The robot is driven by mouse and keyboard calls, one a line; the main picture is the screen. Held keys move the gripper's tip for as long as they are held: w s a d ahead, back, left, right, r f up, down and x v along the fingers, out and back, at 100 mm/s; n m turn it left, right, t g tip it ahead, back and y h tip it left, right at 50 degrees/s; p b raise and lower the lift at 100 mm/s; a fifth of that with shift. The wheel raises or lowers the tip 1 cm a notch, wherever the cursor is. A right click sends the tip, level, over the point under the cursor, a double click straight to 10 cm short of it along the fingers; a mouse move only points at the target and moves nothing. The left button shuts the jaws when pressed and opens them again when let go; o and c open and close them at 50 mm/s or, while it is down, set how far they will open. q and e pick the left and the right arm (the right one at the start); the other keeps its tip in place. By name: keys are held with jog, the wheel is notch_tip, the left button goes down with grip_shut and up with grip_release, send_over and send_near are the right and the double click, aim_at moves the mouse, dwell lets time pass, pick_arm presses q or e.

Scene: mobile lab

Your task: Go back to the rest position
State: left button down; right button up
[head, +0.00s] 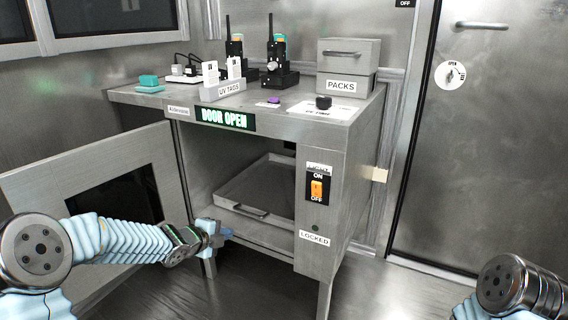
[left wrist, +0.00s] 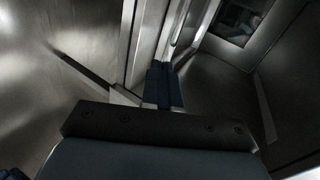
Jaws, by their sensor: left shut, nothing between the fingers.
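My left gripper (head: 218,236) is in front of the open compartment of the metal cabinet (head: 273,124), near its lower front edge. It is shut and empty. In the left wrist view its dark blue fingers (left wrist: 163,87) are together, with grey metal surfaces beyond them. My left arm reaches in from the left, across the front of the open cabinet door (head: 60,172). Part of my right arm shows at the bottom right in the head view; its gripper is out of the picture.
The cabinet door stands swung out to the left. A tray (head: 262,190) with a handle sits inside the compartment. Radios (head: 278,62), a PACKS box (head: 347,65) and a UV TAGS holder (head: 223,90) stand on top. Floor (head: 365,292) shows clear at the right.

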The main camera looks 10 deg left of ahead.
pick_arm(q)
jog(key=s+d+f+n+g+p, duration=0.4)
jog(key=s+d+f+n+p, duration=0.2)
jog(key=s+d+f+n, duration=0.4)
jog(key=s+d+f+n+g+p, duration=0.1)
jog(key=s+f+n+g, duration=0.1)
jog(key=s, duration=0.6)
jog(key=s+d+f+n+g+p, duration=0.1)
jog(key=s+f+n+g+p, duration=0.1)
jog(key=s+f+n, duration=0.2)
jog(key=s+d+f+n+g+p, duration=0.1)
jog(key=s+d+f+n+g, duration=0.1)
jog(key=s+n, duration=0.4)
jog(key=s, duration=0.5)
jog(key=shift+s+f+n+g, duration=0.3)
jog(key=shift+s+f+n, duration=0.05)
jog(key=shift+f+n, duration=0.05)
jog(key=shift+w+r+p, duration=0.1)
jog(key=shift+r+p, duration=0.05)
jog(key=shift+p, duration=0.2)
